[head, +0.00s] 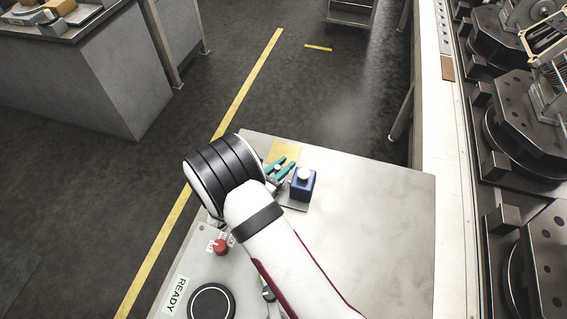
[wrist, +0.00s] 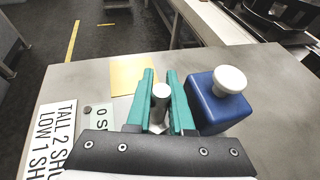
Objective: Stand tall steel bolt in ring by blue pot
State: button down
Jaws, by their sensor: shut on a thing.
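My gripper (wrist: 160,100) has teal fingers and is shut on a steel bolt (wrist: 160,91). The bolt looks upright, with its round top between the fingers; its lower end is hidden, so I cannot tell whether it touches the table. In the head view my gripper (head: 280,168) is just left of the blue pot. The blue pot (wrist: 205,108) has a white cap and stands close to the right finger; it also shows in the head view (head: 302,186). I cannot make out a ring beside the pot; my gripper hides that area.
A yellow square (wrist: 131,76) lies behind the fingers on the grey table (head: 385,230). A lettered card (wrist: 62,128) lies at left. The table's right side is clear.

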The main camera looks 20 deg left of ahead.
jog(key=shift+f, duration=0.6)
jog(key=c, duration=0.7)
grip_release()
jog(key=v, duration=1.5)
jog(key=s+d+r+m+g+h, duration=0.1)
jog(key=d+r+m+g+h, duration=0.3)
jog(key=d+m, duration=0.6)
jog(key=s+d+r+m+g+h, duration=0.1)
jog(key=d+r+m+g, duration=0.6)
jog(key=d, duration=0.5)
jog(key=s+r+m+y, duration=0.1)
jog(key=s+m+y, duration=0.2)
jog(key=m, duration=0.4)
jog(key=s+d+r+m+g+y, duration=0.1)
jog(key=s+m+y, duration=0.3)
jog(key=m, duration=0.3)
jog(key=s+d+r+m+g+y, duration=0.1)
jog(key=s+m+y, duration=0.2)
jog(key=s+m, duration=0.3)
jog(key=shift+d+m+y, duration=0.15)
jog(key=shift+m+y, duration=0.25)
jog(key=shift+m, duration=0.2)
